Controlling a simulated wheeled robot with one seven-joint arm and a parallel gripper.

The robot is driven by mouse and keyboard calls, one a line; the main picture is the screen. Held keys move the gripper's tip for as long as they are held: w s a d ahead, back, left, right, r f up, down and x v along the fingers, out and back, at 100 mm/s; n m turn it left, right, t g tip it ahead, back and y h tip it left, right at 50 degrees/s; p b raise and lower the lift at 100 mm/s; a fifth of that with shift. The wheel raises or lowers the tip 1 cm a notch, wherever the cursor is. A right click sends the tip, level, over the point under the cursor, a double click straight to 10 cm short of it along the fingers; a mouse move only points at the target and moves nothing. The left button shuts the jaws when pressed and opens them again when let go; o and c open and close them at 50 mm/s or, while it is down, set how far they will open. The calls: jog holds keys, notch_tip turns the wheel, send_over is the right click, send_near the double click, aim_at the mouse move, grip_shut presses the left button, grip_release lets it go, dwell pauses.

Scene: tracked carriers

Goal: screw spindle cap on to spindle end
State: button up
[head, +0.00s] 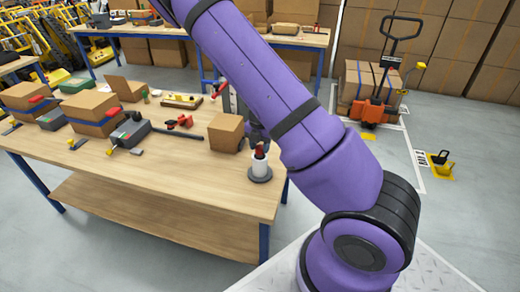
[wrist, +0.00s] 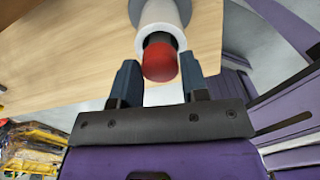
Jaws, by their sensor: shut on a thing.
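The red spindle cap (wrist: 160,64) sits between the two fingers of my gripper (wrist: 158,78), which is shut on it. In the wrist view the cap is in line with the dark spindle end (wrist: 157,38), which sticks out of a white cylinder (wrist: 152,14); cap and end meet in the picture, but how far the thread is engaged cannot be told. In the head view the white cylinder (head: 260,169) stands upright on a round grey base (head: 260,177) near the table's right front corner. The red cap (head: 260,150) shows at its top, below my gripper (head: 258,142).
A cardboard box (head: 226,132) stands close to the left of the spindle on the wooden table (head: 180,175). More boxes, tools and small red parts (head: 180,121) lie further left. The table's front middle is clear. A pallet jack (head: 375,105) stands on the floor behind at right.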

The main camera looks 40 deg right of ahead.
jog(key=shift+d, duration=0.1)
jog(key=o, duration=0.8)
jog(key=shift+c, duration=0.2)
